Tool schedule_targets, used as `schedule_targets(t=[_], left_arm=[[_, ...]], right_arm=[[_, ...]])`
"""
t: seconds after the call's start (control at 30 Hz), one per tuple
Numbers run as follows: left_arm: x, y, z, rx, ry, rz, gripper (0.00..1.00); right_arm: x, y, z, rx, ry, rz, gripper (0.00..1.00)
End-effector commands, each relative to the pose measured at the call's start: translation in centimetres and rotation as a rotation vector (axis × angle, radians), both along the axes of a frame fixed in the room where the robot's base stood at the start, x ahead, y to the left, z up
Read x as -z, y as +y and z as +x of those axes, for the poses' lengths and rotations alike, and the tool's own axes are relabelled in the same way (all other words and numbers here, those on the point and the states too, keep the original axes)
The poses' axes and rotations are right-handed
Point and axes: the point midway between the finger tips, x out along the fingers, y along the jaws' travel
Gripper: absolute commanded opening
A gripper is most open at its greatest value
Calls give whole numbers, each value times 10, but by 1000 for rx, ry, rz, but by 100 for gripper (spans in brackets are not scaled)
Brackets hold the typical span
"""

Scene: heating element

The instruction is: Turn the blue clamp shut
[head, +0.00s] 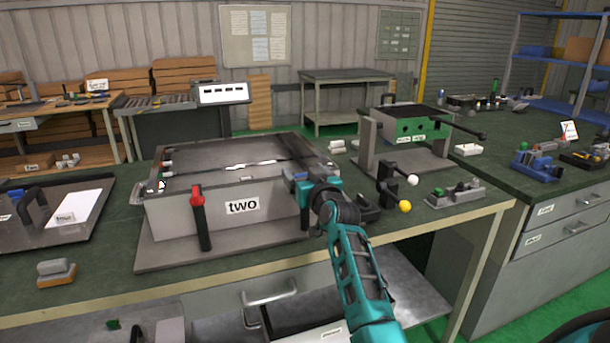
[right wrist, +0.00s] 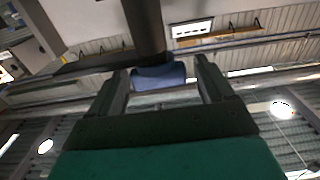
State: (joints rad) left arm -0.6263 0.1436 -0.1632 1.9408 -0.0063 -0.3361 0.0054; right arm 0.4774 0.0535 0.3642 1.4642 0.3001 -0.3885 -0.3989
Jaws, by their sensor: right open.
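The grey box labelled "two" (head: 160,217) stands on the green bench. The blue clamp (head: 301,176) is at the right end of the box's front, mostly hidden behind my right gripper. In the right wrist view the clamp's blue part (right wrist: 158,76) sits between the two fingers, near their tips, with a gap on each side. My right gripper (head: 303,186) is open around or just before it; I cannot tell how deep the clamp is between the fingers. My left gripper is not in view.
A red clamp (head: 197,198) with a dark lower part is on the box's front left. A dark stand with yellow and white knobs (head: 387,186) is close right of my right gripper. The bench's front edge is mostly clear.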

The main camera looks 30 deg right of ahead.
Motion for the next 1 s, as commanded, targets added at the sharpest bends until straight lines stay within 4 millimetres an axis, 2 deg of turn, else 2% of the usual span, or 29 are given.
schedule_targets(t=[0.07,0.8,1.0], left_arm=[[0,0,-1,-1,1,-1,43],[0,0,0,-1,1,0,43],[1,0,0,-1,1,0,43]], right_arm=[[0,0,0,0,0,0,75],[1,0,0,0,1,0,5],[1,0,-1,-4,1,-2,5]])
